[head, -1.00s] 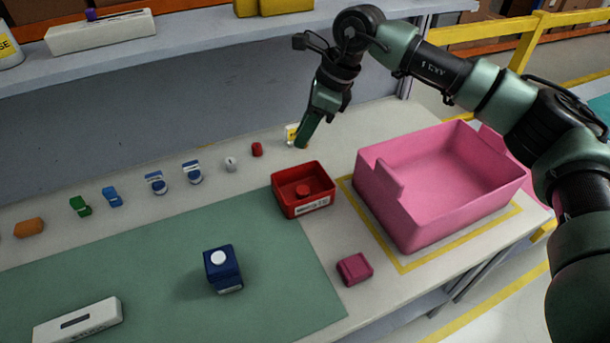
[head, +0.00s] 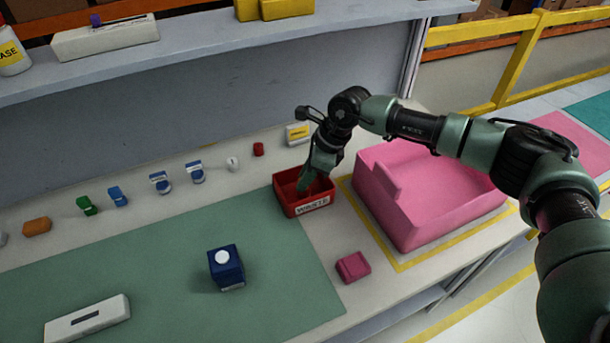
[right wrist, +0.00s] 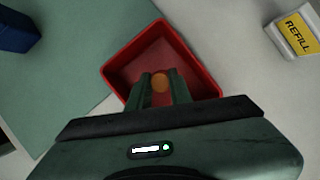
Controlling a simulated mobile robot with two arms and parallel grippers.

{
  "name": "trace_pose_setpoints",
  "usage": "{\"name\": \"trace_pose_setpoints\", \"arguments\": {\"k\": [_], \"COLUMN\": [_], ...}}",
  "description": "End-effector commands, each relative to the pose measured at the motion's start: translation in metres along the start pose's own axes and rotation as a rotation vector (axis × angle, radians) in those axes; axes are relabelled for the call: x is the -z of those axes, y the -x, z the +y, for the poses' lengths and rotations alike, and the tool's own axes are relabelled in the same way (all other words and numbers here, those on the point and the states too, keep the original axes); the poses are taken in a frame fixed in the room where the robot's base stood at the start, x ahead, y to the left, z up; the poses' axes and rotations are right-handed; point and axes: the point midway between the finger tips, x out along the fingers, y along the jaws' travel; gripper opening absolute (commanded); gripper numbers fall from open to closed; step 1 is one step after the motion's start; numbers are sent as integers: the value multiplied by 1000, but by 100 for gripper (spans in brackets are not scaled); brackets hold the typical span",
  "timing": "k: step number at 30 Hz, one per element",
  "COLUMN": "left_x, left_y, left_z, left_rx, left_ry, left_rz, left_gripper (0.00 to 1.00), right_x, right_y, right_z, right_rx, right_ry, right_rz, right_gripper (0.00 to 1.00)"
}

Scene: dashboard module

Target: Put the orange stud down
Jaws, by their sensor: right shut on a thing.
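My right gripper (head: 306,186) is down at the red bin labelled WASTE (head: 310,210), with its fingertips inside or just over the opening. In the right wrist view the gripper (right wrist: 160,92) is shut on a small round orange stud (right wrist: 159,83), which sits between the fingertips above the red bin (right wrist: 125,70). I cannot tell whether the stud touches the bin floor. In the head view the gripper hides the stud. My left gripper is not in view.
A pink crate (head: 440,226) stands right of the red bin, close to my right arm. A yellow-labelled REFILL box (head: 298,134) stands behind the bin. A dark blue block (head: 226,266) stands on the green mat (head: 150,250). A pink block (head: 352,267) lies in front.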

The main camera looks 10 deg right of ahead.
Motion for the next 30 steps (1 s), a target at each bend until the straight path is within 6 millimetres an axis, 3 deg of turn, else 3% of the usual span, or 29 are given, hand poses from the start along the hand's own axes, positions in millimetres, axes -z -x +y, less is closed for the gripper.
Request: {"name": "trace_pose_setpoints", "arguments": {"k": [11, 12, 14, 15, 23, 28, 30], "left_x": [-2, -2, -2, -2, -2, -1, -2], "left_y": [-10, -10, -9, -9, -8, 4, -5], "left_z": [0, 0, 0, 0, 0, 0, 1], "left_rx": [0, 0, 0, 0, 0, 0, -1], "left_ry": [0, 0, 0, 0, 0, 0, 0], "left_rz": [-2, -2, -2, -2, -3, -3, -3], "left_gripper": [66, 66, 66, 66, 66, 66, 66], "right_x": [4, 4, 3, 3, 3, -2, 1], "right_y": [-9, -8, -7, -7, -7, 5, 11], "right_z": [0, 0, 0, 0, 0, 0, -2], "right_rx": [0, 0, 0, 0, 0, 1, 4], "right_ry": [-1, -1, -1, -1, -1, -1, -1], "right_rz": [0, 0, 0, 0, 0, 0, -2], "right_gripper": [0, 23, 39, 42, 42, 42, 42]}}
